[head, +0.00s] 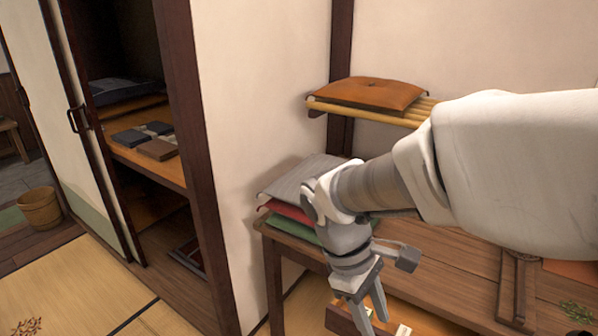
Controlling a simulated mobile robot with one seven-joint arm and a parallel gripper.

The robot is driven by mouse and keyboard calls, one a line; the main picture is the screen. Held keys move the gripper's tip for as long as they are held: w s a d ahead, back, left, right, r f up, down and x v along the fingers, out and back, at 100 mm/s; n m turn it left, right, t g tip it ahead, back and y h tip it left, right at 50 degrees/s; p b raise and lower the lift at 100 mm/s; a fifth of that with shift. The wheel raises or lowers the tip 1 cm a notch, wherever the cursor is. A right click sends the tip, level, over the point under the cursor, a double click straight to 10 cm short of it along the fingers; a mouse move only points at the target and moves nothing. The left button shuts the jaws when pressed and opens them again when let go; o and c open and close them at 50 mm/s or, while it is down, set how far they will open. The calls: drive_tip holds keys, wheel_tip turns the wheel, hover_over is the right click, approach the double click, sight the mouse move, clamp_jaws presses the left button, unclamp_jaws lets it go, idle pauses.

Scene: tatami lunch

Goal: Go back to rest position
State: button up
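My gripper (375,320) hangs at the lower middle of the head view, pointing down in front of the wooden table (450,275). Its two fingers are apart and I see nothing held between them. My arm comes in from the right and is bent down at the wrist. A small wooden box or drawer (340,318) shows below and behind the fingers, partly hidden by them.
Grey, red and green cushions (295,182) are stacked on the table's left end, beside my wrist. An orange cushion (368,94) lies on a bamboo shelf (365,113) above. An open closet (150,180) and a wooden bucket (40,209) stand left.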

drive_tip(key=s+d+r+m+t+y+p, duration=0.1)
drive_tip(key=s+r+m+t+y+p, duration=0.1)
drive_tip(key=r+m+p, duration=0.3)
drive_tip(key=s+d+r+m+t+y+p, duration=0.1)
drive_tip(key=r+m+t+p, duration=0.4)
drive_tip(key=r+p, duration=0.8)
wheel_tip(320, 180, up, 9)
drive_tip(key=shift+s+d+f+y, duration=0.1)
drive_tip(key=shift+s+d+y, duration=0.1)
drive_tip(key=shift+s+y, duration=0.35)
drive_tip(key=shift+d, duration=0.1)
idle(1.8)
